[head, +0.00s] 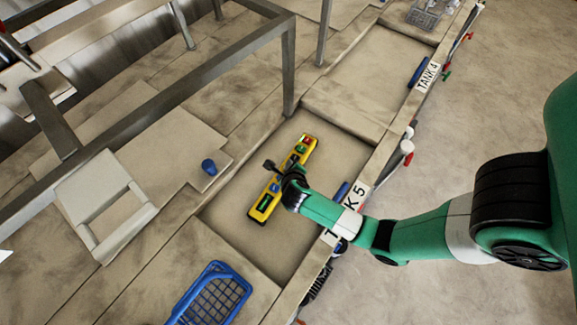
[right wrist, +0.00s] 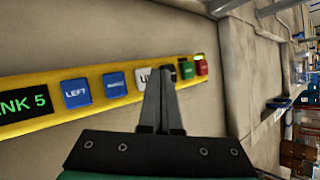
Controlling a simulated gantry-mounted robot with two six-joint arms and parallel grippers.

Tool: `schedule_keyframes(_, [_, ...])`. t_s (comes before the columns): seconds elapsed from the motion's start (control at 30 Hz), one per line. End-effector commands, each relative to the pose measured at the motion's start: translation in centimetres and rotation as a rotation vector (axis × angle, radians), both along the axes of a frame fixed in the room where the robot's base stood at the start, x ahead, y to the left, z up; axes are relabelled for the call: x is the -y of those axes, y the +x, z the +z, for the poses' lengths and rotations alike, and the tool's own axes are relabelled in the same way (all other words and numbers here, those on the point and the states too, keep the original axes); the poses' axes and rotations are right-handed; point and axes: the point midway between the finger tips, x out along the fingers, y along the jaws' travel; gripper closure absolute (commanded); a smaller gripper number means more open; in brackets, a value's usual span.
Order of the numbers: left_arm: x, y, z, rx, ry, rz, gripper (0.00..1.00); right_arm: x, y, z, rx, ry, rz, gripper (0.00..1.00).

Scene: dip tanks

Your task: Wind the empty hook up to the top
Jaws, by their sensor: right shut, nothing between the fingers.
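A yellow control pendant (head: 262,208) lies across the Tank 5 area; its display reads TANK 5 in the right wrist view (right wrist: 22,104). Its row holds blue buttons, one marked LEFT (right wrist: 76,93), a whitish button starting with U (right wrist: 143,78), a dark button (right wrist: 172,73), a green one (right wrist: 187,70) and a red one (right wrist: 202,67). My right gripper (head: 273,166) is shut and empty over the pendant. In the right wrist view its fingertips (right wrist: 158,71) overlap the U and dark buttons; I cannot tell whether they touch. The hook and my left gripper are out of view.
A grey metal frame (head: 288,70) rises behind the pendant. A blue basket (head: 212,295) is at the bottom and a wire basket (head: 426,14) at the top right. The TANK 4 label (head: 428,77) is on the tank edge. Open floor (head: 500,100) lies to the right.

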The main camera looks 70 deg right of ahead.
Motion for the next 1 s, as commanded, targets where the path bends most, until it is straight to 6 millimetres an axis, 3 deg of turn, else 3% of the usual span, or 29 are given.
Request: schedule_keyframes(1.0, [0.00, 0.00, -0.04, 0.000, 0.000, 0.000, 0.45, 0.00, 0.00, -0.93, 0.000, 0.000, 0.000, 1.00])
